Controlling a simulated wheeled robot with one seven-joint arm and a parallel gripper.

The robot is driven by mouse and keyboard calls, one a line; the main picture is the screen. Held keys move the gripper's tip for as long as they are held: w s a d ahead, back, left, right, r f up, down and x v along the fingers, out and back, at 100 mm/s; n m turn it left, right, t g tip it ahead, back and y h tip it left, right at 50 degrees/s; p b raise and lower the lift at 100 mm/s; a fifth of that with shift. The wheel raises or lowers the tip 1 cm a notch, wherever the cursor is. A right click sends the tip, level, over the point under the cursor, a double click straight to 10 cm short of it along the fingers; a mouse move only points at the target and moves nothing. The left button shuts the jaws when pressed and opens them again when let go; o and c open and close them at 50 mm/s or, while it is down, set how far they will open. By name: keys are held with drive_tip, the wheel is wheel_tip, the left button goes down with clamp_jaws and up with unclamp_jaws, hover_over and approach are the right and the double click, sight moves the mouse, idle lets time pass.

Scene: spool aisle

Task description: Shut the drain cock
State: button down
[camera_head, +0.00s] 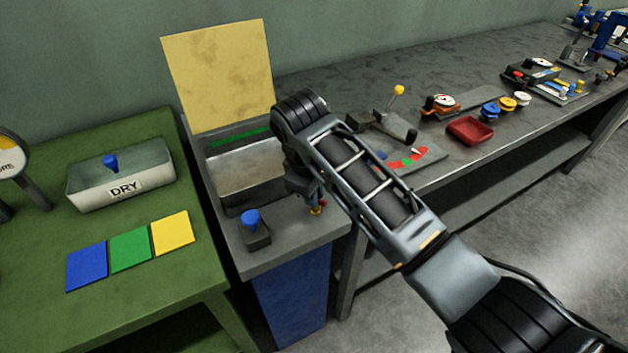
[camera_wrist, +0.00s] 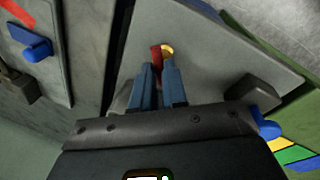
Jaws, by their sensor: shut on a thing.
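The drain cock (camera_head: 318,209) is a small brass and red fitting at the right front of the grey sink unit (camera_head: 285,248). In the wrist view its red lever (camera_wrist: 155,54) shows just beyond the fingertips, beside a round brass part (camera_wrist: 168,49). My gripper (camera_head: 312,200) reaches down to it, partly hidden by my own wrist. In the wrist view my gripper (camera_wrist: 158,72) has its two blue fingers close together, shut on the red lever. How far the lever is turned is hard to tell.
A blue knob on a dark block (camera_head: 256,232) stands left of the cock. A raised yellow lid (camera_head: 218,75) stands behind the open basin (camera_head: 250,172). A green table (camera_head: 110,310) holds a DRY box (camera_head: 90,195). The workbench (camera_head: 345,85) with several parts runs right.

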drive_tip(key=m+p, duration=0.2)
drive_tip(key=m, duration=0.1)
drive_tip(key=shift+a+r+h, duration=0.1)
drive_tip(key=shift+h, duration=0.2)
drive_tip(key=shift+w+m+g+p, duration=0.15)
drive_tip(key=shift+m+g+p, duration=0.35)
drive_tip(key=shift+m, duration=1.2)
drive_tip(key=c, duration=1.2)
unclamp_jaws()
drive_tip(key=shift+o, duration=0.2)
wheel_tip(320, 180, up, 8)
drive_tip(key=a, duration=0.1)
drive_tip(key=shift+s+a+f+b, duration=0.15)
drive_tip(key=shift+s+f+b, duration=0.1)
drive_tip(key=shift+s+b, duration=0.15)
